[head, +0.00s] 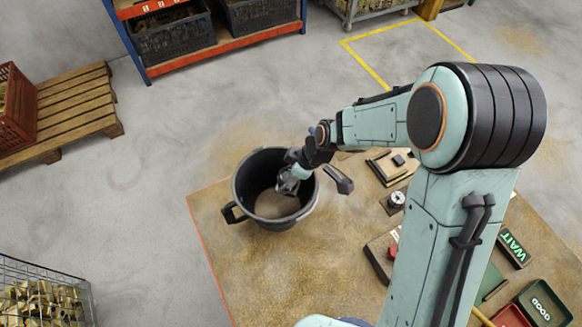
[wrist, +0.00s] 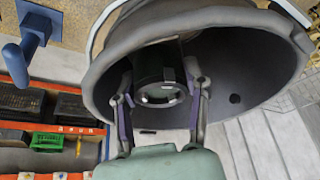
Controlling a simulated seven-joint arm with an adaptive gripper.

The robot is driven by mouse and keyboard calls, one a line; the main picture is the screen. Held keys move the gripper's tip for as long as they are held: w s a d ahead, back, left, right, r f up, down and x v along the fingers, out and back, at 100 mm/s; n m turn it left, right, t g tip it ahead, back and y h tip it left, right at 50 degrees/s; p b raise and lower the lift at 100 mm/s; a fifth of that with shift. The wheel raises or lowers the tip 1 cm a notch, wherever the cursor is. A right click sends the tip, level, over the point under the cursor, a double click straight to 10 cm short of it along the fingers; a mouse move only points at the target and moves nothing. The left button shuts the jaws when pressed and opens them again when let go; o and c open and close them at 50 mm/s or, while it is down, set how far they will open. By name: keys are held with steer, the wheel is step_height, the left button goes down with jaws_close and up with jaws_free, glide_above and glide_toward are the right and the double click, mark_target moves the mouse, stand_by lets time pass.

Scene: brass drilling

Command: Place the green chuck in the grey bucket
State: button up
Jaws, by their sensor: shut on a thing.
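The grey bucket (head: 244,190) stands upright near the left edge of the table, its mouth open and a brownish patch on its floor. My gripper (head: 287,186) reaches down into the bucket's mouth, on its right side. In the wrist view the green chuck (wrist: 158,78), a very dark green cylinder with a bright ring at its near end, sits between the two fingers (wrist: 160,92). My gripper is shut on it. The bucket's wall (wrist: 245,75) surrounds the chuck and fingers there. The chuck is not clearly seen in the head view.
The table (head: 235,265) holds a small metal fixture (head: 397,199), a green GOOD tray (head: 543,303), a WAIT tray (head: 513,248) and a red tray (head: 510,316) at right. A pallet (head: 75,105), wire basket (head: 45,295) and rack (head: 220,47) stand on the floor beyond.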

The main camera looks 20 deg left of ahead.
steer(key=shift+f, duration=1)
steer(key=shift+f, duration=0.35)
steer(key=shift+f, duration=0.25)
steer(key=o, duration=0.9)
steer(key=shift+s, duration=0.1)
steer(key=shift+o, duration=0.2)
